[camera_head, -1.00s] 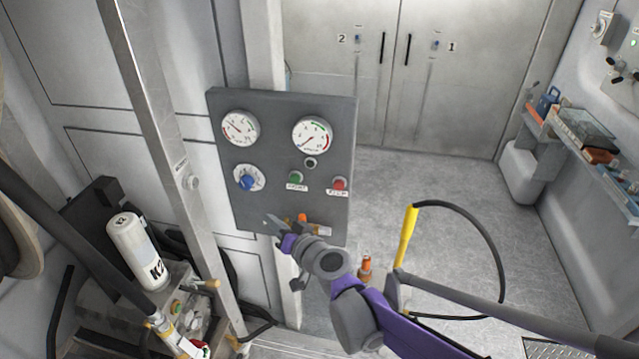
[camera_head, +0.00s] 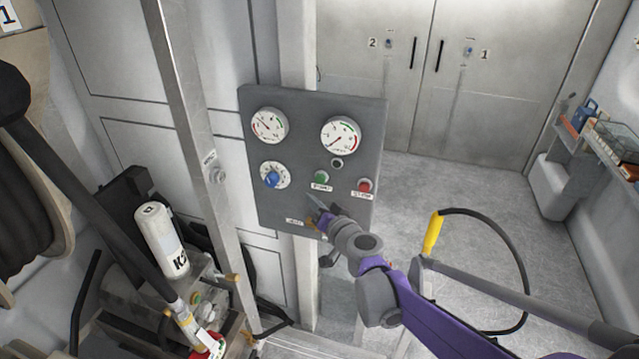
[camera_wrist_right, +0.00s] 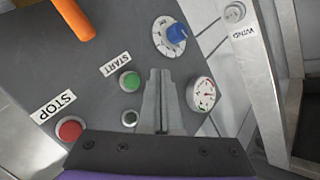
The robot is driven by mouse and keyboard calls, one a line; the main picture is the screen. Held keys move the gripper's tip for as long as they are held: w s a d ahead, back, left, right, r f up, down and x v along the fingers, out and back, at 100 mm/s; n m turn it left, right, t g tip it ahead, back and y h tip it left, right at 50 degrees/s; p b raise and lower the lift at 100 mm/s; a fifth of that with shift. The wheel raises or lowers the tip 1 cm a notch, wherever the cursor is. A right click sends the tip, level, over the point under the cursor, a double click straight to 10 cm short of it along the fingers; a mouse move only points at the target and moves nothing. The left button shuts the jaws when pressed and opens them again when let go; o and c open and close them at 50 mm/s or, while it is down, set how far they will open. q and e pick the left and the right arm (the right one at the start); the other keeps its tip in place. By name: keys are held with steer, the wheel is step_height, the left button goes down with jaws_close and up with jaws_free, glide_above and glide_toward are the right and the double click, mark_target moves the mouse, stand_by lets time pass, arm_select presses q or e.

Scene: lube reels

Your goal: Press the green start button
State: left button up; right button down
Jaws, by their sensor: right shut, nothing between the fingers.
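The green start button (camera_head: 321,177) sits on the grey control panel (camera_head: 262,217), above a START label. It also shows in the right wrist view (camera_wrist_right: 130,81), just left of the fingers. My right gripper (camera_head: 313,200) is shut and empty, in front of the panel's lower middle, a little below the green button in the head view. In the right wrist view its closed fingers (camera_wrist_right: 160,75) point across the panel beside the button, apart from it in the picture. I cannot tell the exact gap to the panel. My left gripper is not in view.
An orange handle (camera_wrist_right: 75,18) shows in the wrist view. A metal post (camera_head: 190,120) stands left of the panel; open floor lies right.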

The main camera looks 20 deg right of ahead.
mark_target(320, 179)
steer(key=w+d, duration=0.1)
steer(key=w, duration=0.1)
steer(key=w+d, duration=0.1)
steer(key=w, duration=0.1)
steer(key=shift+d, duration=0.3)
steer(key=shift+s, duration=0.1)
steer(key=shift+d, duration=0.1)
stand_by(1.7)
steer(key=shift+w+d+p, duration=0.15)
steer(key=shift+w+p, duration=0.2)
steer(key=shift+w, duration=0.1)
